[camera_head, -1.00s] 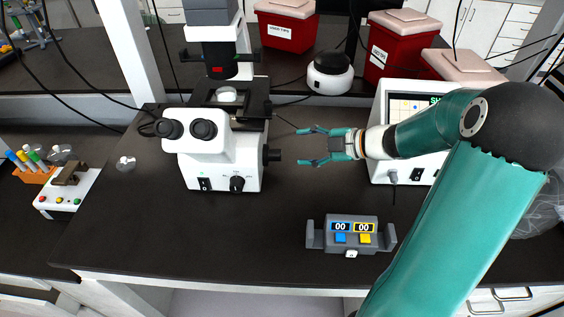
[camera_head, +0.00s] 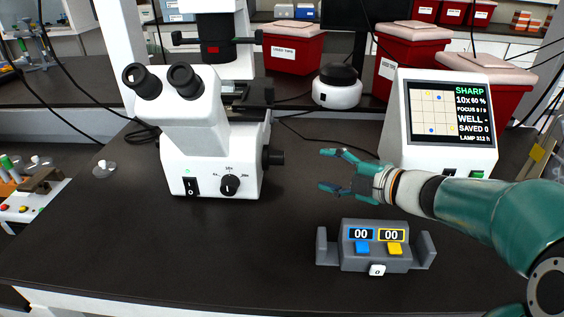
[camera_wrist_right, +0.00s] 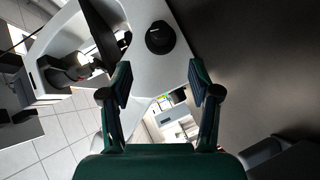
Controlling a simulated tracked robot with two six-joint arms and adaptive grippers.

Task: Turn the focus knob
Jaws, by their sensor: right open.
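The white microscope (camera_head: 212,165) stands on the black bench, left of centre. Its black focus knob (camera_head: 273,157) sticks out of its right side. In the right wrist view the round knob (camera_wrist_right: 160,37) shows ahead, between and beyond the fingertips. My right gripper (camera_head: 327,170) is to the right of the knob, open and empty, its fingers pointing left at the microscope. A clear gap lies between fingertips and knob. Its open fingers also show in the wrist view (camera_wrist_right: 160,72). The display (camera_head: 447,110) reads SHARP and 10x. My left gripper is not in view.
A grey counter box (camera_head: 377,257) with blue and yellow buttons stands in front of my right gripper. A small white-and-black device (camera_head: 337,88) and red bins (camera_head: 296,52) stand behind. A cable lies on the bench behind the gripper. The front left bench is clear.

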